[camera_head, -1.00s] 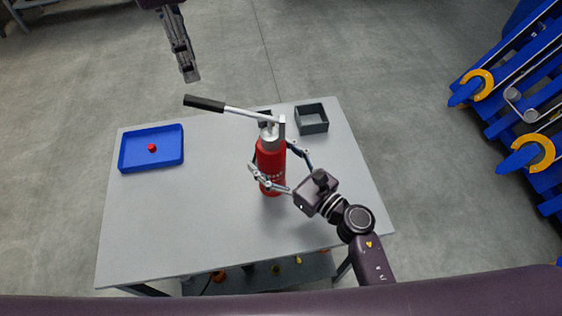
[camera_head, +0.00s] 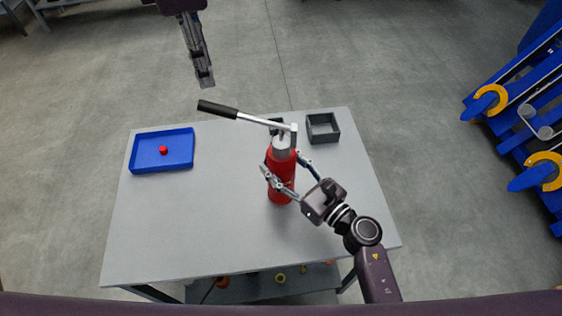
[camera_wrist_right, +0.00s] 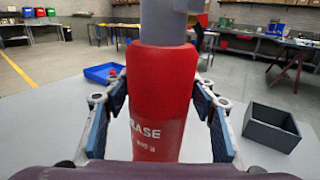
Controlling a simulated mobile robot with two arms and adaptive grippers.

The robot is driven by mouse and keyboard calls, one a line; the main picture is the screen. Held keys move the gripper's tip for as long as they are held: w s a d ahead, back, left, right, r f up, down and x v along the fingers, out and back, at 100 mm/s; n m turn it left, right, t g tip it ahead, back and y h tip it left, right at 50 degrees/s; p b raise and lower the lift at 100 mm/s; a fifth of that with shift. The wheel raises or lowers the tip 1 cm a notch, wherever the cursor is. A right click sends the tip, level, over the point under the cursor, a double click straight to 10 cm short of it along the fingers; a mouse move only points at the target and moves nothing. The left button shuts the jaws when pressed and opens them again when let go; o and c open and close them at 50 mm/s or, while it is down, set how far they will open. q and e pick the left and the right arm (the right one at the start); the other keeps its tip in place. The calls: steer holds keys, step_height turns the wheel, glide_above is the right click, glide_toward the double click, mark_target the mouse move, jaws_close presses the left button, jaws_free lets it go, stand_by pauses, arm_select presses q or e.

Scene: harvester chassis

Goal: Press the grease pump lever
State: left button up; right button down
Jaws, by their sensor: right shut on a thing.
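The red grease pump (camera_head: 281,180) stands upright on the grey table in the head view. Its lever (camera_head: 250,117) sticks out to the left from the pump head, with a black handle (camera_head: 218,109) at its end. My right gripper (camera_head: 286,176) is shut around the red body, one finger on each side. The right wrist view shows the pump body (camera_wrist_right: 160,100) between the two blue finger pads. My left gripper (camera_head: 205,78) hangs above and beyond the handle, apart from it. Its fingers look close together, but I cannot tell whether they are shut.
A blue tray (camera_head: 133,163) with a small red piece (camera_head: 163,150) lies at the table's left. A grey open box (camera_head: 323,127) stands behind the pump on the right. The front left of the table (camera_head: 180,225) is clear. Blue machinery (camera_head: 530,130) stands at the far right.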

arm_select(q)
steer(key=c, duration=0.4)
steer(key=shift+d+f+n, duration=0.1)
steer(key=shift+n, duration=0.2)
steer(key=shift+c, duration=1.2)
steer(key=shift+s+d+f+n+h, duration=0.1)
steer(key=shift+n+h, duration=0.3)
steer(key=shift+n, duration=0.1)
jaws_close()
steer(key=a+n+h, duration=0.4)
steer(key=n+h, duration=0.1)
steer(key=n, duration=0.9)
steer(key=a+r+n+g+h, duration=0.1)
steer(key=a+n+h, duration=0.3)
steer(key=n, duration=1)
steer(key=shift+a+r+n+h, duration=0.25)
steer(key=shift+a+n+h, duration=0.15)
steer(key=shift+h, duration=0.4)
